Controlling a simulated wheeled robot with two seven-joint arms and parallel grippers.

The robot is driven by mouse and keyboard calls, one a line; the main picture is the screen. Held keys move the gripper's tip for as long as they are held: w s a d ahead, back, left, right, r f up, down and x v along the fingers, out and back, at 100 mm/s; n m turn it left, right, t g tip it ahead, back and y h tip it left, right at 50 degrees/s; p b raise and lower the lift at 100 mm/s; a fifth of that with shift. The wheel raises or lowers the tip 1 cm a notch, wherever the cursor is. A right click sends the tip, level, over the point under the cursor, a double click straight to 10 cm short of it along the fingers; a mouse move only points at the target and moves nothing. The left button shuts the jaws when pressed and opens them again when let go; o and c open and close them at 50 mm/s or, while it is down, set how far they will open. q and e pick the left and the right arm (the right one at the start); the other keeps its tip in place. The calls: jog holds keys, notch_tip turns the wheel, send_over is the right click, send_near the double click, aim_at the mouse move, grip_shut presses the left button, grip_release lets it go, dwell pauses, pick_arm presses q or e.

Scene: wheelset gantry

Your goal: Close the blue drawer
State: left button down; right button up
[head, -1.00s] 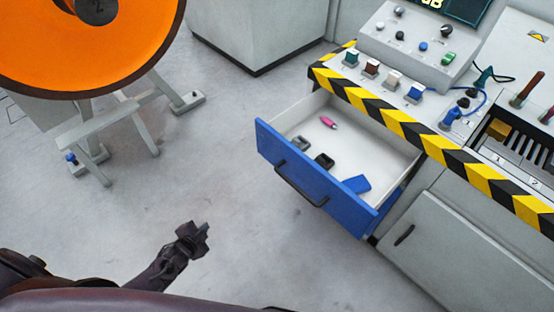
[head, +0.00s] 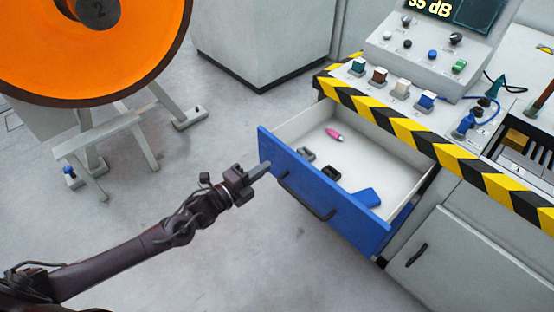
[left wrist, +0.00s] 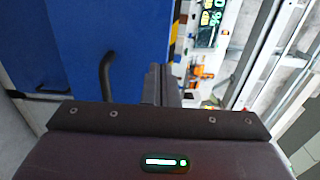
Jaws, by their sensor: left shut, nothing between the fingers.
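The blue drawer (head: 345,212) is pulled open from the grey bench in the head view. Its blue front has a black bar handle (head: 306,196). Inside lie a pink item (head: 333,134), small dark and grey parts and a blue block (head: 366,197). My left gripper (head: 262,170) is shut and empty, at the left end of the drawer front; I cannot tell whether it touches. In the left wrist view the blue front (left wrist: 120,40) and the handle (left wrist: 106,75) fill the left side, beyond the shut fingers (left wrist: 162,84). My right gripper is not in view.
The bench top has a yellow and black striped edge (head: 420,142), with several coloured switches and a control box (head: 425,60) above. An orange wheel (head: 95,40) on a grey stand is at the left. A grey cabinet (head: 265,40) stands behind. The floor before the drawer is clear.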

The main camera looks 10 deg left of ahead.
aim_at(285, 153)
pick_arm(q)
jog(key=x, duration=0.5)
jog(key=shift+w+d, duration=0.1)
jog(key=shift+w, duration=0.1)
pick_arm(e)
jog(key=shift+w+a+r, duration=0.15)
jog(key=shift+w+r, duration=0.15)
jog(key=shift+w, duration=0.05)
pick_arm(q)
jog(key=shift+w+d, duration=0.15)
